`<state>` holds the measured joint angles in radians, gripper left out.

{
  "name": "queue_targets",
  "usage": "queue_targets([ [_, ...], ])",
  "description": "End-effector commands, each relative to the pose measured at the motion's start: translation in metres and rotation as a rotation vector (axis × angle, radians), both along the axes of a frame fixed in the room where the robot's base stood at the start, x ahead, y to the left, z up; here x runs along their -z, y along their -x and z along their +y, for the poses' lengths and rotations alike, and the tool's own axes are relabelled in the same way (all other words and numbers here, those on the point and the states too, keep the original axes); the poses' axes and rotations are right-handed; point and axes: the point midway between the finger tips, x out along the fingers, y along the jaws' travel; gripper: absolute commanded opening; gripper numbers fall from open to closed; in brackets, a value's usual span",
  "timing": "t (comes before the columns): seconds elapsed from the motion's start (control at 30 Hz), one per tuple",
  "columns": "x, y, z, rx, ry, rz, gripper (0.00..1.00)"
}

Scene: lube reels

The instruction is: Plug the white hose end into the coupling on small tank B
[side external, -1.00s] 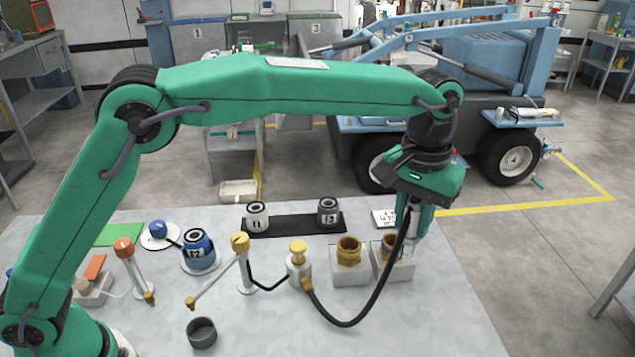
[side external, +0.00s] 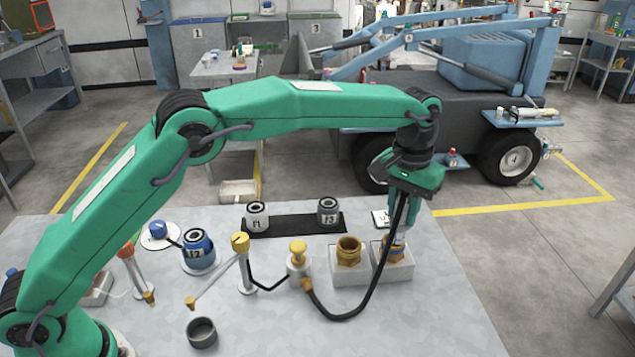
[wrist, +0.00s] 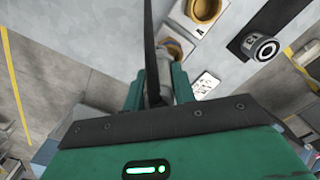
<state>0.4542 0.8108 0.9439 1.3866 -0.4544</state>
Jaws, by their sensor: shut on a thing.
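My gripper (side external: 398,225) is shut on the white hose end (side external: 399,239), pointing down, at the right-hand brass coupling (side external: 389,246). That coupling stands on a pale block (side external: 398,270), which I take as small tank B, since the other block carries an "A" in the wrist view. The fingers and hose end partly cover the coupling, and I cannot tell whether the hose end is inside it or just above. In the wrist view my gripper (wrist: 158,90) has the black hose (wrist: 150,45) crossing in front, and the coupling (wrist: 174,49) shows just beyond the fingers.
The other brass coupling (side external: 348,251) stands close on the left. The black hose (side external: 352,318) loops from a brass-topped fitting (side external: 298,262) up to my gripper. Jars 11 (side external: 257,217) and 13 (side external: 328,211) sit on a black mat behind. The table's front right is clear.

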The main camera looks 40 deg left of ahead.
Motion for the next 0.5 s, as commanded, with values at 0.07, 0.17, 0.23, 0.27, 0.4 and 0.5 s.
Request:
queue_targets([
  [0.07, 0.006, -0.009, 0.006, -0.002, 0.000, -0.001, 0.00],
  [0.17, 0.012, -0.017, 0.012, -0.001, 0.000, -0.001, 0.00],
  [0.23, 0.014, -0.020, 0.014, -0.001, 0.001, -0.002, 0.00],
  [0.27, 0.014, -0.021, 0.014, 0.000, 0.001, -0.002, 0.00],
  [0.4, 0.015, -0.022, 0.015, 0.001, 0.001, -0.001, 0.00],
  [0.5, 0.017, -0.022, 0.015, 0.001, 0.000, -0.001, 0.00],
])
